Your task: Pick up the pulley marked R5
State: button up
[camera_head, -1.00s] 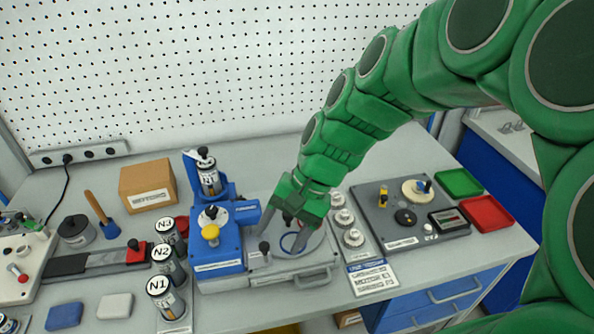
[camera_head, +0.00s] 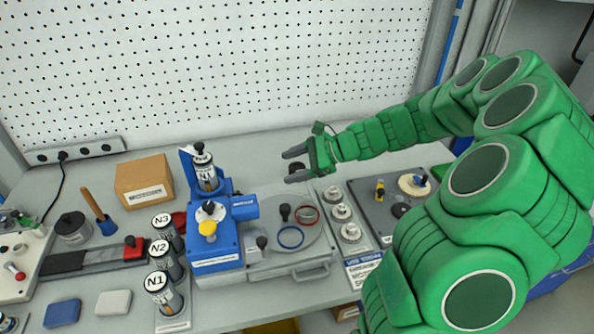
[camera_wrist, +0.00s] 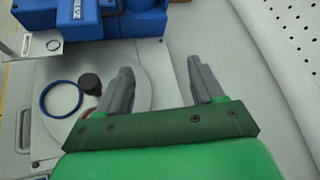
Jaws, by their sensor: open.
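No R5 marking is legible in either view, so I cannot tell which part is that pulley. Three round silver parts (camera_head: 340,212) stand in a row on a narrow strip right of the grey round plate. A cream disc (camera_head: 408,188) lies on the dark grey board (camera_head: 366,200) further right, partly behind my arm. My gripper (camera_head: 296,165) is open, above the back of the bench, behind and left of the silver parts. In the wrist view my gripper (camera_wrist: 160,68) has nothing visible between its fingers.
The grey round plate (camera_head: 268,237) bears a blue ring (camera_head: 290,237), a red ring (camera_head: 307,215) and a black knob (camera_head: 285,212). The blue machine (camera_head: 213,250) stands left of it. Canisters N1, N2 and N3 (camera_head: 162,290) stand further left. A pegboard wall (camera_head: 230,70) rises behind.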

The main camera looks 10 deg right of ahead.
jog(key=w+d+f+m+t, duration=0.3)
jog(key=w+d+f+m, duration=0.2)
jog(key=d, duration=0.2)
jog(key=m+t+h, duration=0.1)
jog(key=m, duration=0.3)
send_near(303, 168)
jog(key=shift+s+d+r, duration=0.1)
jog(key=shift+s+r, duration=0.05)
jog(key=shift+s, duration=0.25)
jog(key=shift+s+d+r, duration=0.1)
jog(key=shift+s+r, duration=0.05)
jog(key=shift+s, duration=0.25)
jog(key=shift+w+a+f+t, duration=0.1)
jog(key=shift+w+f+t, duration=0.05)
jog(key=shift+t, duration=0.25)
jog(key=shift+f+x, duration=0.15)
jog(key=shift+x, duration=2.75)
jog(key=shift+f+x, duration=0.1)
jog(key=shift+x, duration=2.8)
jog(key=shift+c, duration=0.3)
jog(key=c, duration=0.8)
jog(key=shift+c, duration=0.2)
jog(key=shift+r, duration=0.1)
